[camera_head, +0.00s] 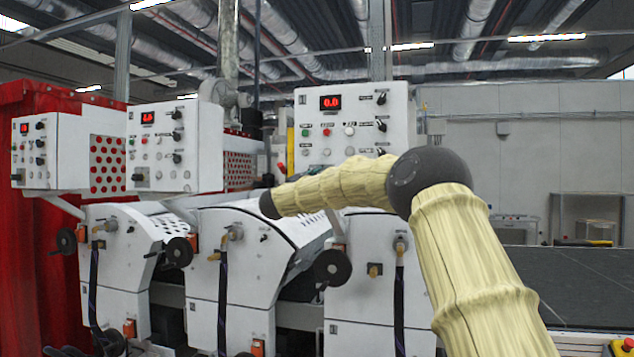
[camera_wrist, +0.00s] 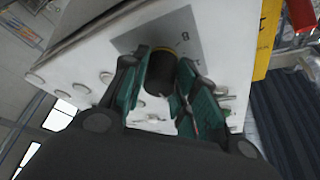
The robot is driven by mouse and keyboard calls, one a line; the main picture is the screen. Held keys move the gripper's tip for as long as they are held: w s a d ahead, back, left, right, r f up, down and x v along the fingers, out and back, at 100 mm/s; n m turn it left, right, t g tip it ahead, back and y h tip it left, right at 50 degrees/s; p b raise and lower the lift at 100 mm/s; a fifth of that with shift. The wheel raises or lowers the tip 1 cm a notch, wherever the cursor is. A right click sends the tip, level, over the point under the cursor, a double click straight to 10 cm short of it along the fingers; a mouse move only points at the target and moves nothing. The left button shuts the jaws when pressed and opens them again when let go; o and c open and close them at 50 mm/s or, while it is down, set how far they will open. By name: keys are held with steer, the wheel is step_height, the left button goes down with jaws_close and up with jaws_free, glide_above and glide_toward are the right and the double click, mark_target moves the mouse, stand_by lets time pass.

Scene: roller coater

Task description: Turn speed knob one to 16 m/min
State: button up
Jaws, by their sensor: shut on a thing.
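In the wrist view, my gripper (camera_wrist: 163,66) is closed around a black round knob (camera_wrist: 159,76), with one green-lined finger on each side. The knob has a yellow ring at its base and sits on a grey dial plate (camera_wrist: 188,40) with printed numbers, one like an 8. The knob's pointer mark and most of the scale are hidden. In the head view, my gripper does not show; my arm reaches left across the machines. The middle panel's red display (camera_head: 148,118) seems to read 1.6, though it is small. The right panel's display (camera_head: 330,102) reads 0.0.
The right control box (camera_head: 311,119), the middle box (camera_head: 160,150) and the left box (camera_head: 53,148) carry several other knobs and buttons. White coater housings with handwheels (camera_head: 332,267) stand below. A red curtain (camera_head: 50,250) hangs at the far left.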

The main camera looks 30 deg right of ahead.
steer(key=shift+f, duration=0.1)
steer(key=o, duration=1)
steer(key=shift+s+d, duration=0.1)
steer(key=shift+d, duration=0.05)
steer(key=shift+a, duration=0.2)
steer(key=v, duration=1.1)
steer(key=shift+s+a, duration=0.25)
steer(key=shift+a, duration=0.05)
steer(key=shift+f, duration=0.1)
